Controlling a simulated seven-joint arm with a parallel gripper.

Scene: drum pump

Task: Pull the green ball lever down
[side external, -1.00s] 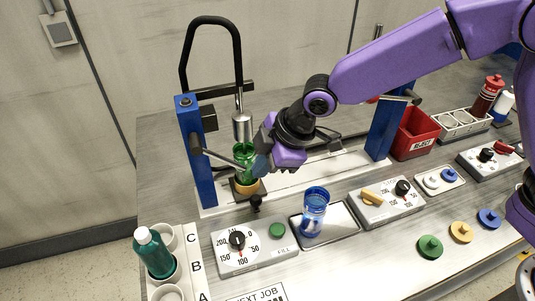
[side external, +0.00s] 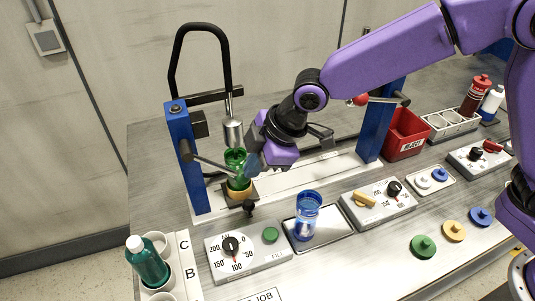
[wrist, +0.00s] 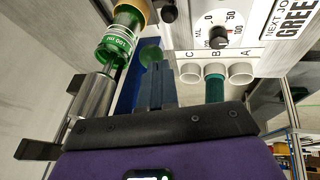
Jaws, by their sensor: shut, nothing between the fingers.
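The green ball (wrist: 151,55) of the lever shows in the wrist view just beyond my fingertips; I cannot tell whether they touch. In the side view the lever's grey rod (side external: 212,163) slopes down to the right from the left blue post (side external: 186,150), and its ball end is hidden behind my gripper. My gripper (side external: 254,161) is shut and empty beside the green bottle (side external: 235,160). Its closed fingers (wrist: 153,82) also show in the wrist view. The green bottle stands in a yellow-orange holder under the metal nozzle (side external: 233,132).
A red ball lever (side external: 361,99) is on the right blue post. In front are the FILL dial box (side external: 247,250), a tray with a blue bottle (side external: 307,215), and another dial box (side external: 377,205). A teal bottle (side external: 147,261) stands in the lettered rack at front left.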

